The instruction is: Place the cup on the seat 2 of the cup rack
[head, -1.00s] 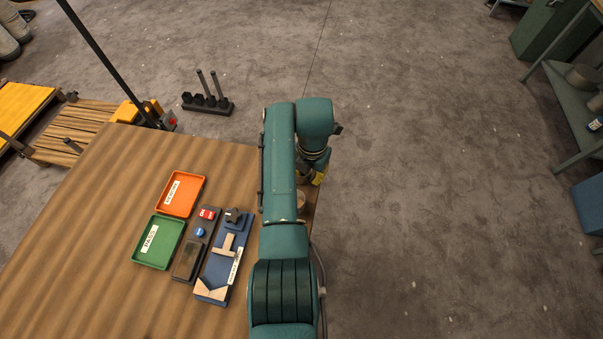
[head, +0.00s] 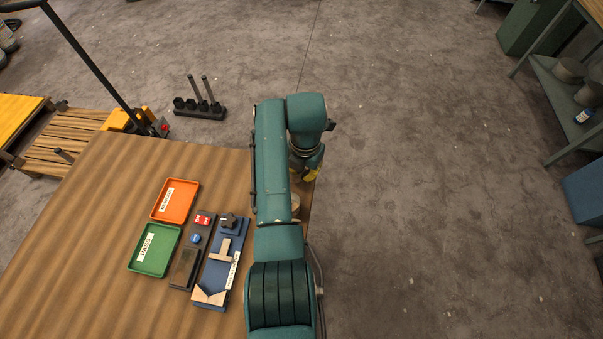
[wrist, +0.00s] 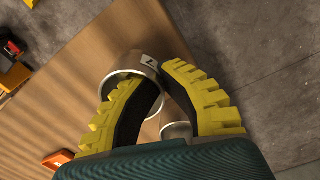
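My gripper (wrist: 158,85) has yellow ridged fingers with dark inner pads. I cannot tell whether this is the cup or a seat of the rack, or whether the fingers press on anything. A second greyish round piece (wrist: 176,130) shows between the fingers, partly hidden by them. In the head view my gripper (head: 304,174) is over the table's right edge, mostly hidden by my arm. A pale round piece (head: 295,204) peeks out beside the arm.
The wooden table (head: 90,220) bears an orange tray (head: 165,206), a green tray (head: 143,267), a button panel (head: 207,219) and a blue fixture (head: 231,264). A dark pegged stand (head: 200,112) is on the floor beyond. A shelf (head: 565,100) with containers is at right.

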